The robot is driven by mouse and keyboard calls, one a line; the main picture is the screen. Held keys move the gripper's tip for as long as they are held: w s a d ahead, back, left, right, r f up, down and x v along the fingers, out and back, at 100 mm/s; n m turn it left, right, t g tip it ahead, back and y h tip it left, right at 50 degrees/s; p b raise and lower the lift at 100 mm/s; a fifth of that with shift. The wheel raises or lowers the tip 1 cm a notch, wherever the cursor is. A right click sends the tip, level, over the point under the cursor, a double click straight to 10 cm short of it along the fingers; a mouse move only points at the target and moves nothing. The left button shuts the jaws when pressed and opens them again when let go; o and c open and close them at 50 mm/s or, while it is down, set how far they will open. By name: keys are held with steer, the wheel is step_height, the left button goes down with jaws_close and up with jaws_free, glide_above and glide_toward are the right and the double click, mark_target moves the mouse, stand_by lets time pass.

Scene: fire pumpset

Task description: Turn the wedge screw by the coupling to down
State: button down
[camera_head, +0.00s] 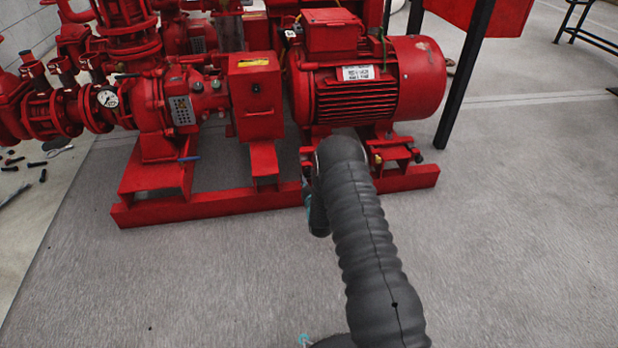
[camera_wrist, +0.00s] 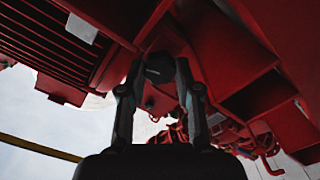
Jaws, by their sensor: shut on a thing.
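In the wrist view my gripper (camera_wrist: 158,72) points at the red pumpset, with its two dark fingers on either side of a small dark block-like head. I take this head to be the wedge screw (camera_wrist: 159,66); the fingers are shut on it. Its exact turn angle is hard to read in the shadow. In the head view my dark sleeved arm covers the gripper and the screw, in front of the motor's near left foot. The red coupling cover (camera_head: 255,95) stands just left of the motor.
The red motor (camera_head: 420,78) sits right of the cover, on the red base frame (camera_head: 225,203). The red pump (camera_head: 158,112) and pipework are at left. A dark post (camera_head: 466,75) stands at right. Grey floor (camera_head: 520,220) is free in front and at right.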

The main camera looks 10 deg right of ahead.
steer(key=n, duration=1.4)
steer(key=shift+f, duration=0.1)
steer(key=shift+n, duration=0.3)
steer(key=c, duration=0.8)
jaws_free()
steer(key=shift+a, duration=0.1)
steer(key=s, duration=1.2)
